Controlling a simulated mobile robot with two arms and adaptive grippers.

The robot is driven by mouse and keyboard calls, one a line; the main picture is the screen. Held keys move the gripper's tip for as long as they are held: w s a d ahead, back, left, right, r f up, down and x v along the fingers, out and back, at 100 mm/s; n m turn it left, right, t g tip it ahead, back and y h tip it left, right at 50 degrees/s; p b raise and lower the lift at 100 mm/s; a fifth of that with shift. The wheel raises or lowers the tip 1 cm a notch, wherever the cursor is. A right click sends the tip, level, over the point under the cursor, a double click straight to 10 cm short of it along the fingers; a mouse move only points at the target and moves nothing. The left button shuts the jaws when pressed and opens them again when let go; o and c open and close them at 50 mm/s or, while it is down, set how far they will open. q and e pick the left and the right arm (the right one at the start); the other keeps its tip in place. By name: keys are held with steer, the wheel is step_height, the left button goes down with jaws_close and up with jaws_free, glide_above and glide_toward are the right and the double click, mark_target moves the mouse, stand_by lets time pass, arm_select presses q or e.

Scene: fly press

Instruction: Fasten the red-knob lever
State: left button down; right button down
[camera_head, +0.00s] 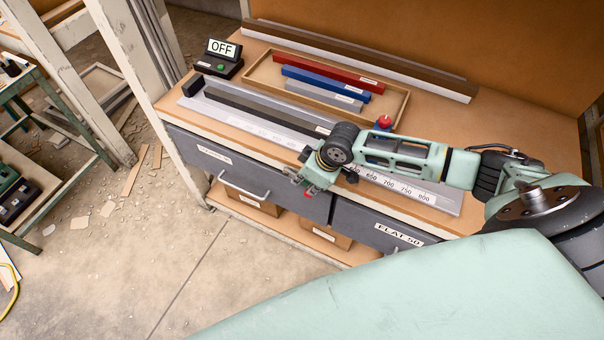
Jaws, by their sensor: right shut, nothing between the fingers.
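My right arm comes in from the right across the bench. My right gripper (303,184) is shut and empty. It hangs over the bench's front edge, in front of and to the left of the red knob, clearly apart from it. My left gripper is not in view.
A grey metal plate with a printed scale (400,186) lies along the bench front. A wooden tray (398,108) holds red, blue and grey bars. A black box with an OFF sign (222,49) stands left. Drawers (250,172) are below. A green cart (50,205) stands far left.

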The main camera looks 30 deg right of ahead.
steer(key=shift+s+d+f+t+y+b, duration=0.2)
steer(key=shift+f+t+y+b, duration=0.15)
steer(key=shift+f+t, duration=0.25)
steer(key=shift+s+d+f+t+y+b, duration=0.1)
steer(key=shift+s+f+t+y+b, duration=0.15)
steer(key=shift+f+t+y, duration=0.3)
steer(key=shift+w+f, duration=0.1)
steer(key=shift+w, duration=0.1)
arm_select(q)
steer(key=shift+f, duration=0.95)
arm_select(e)
steer(key=shift+w+a+f, duration=0.1)
steer(key=shift+f, duration=0.35)
arm_select(q)
steer(key=shift+b, duration=0.3)
arm_select(e)
steer(key=shift+f, duration=0.25)
steer(key=shift+r, duration=0.1)
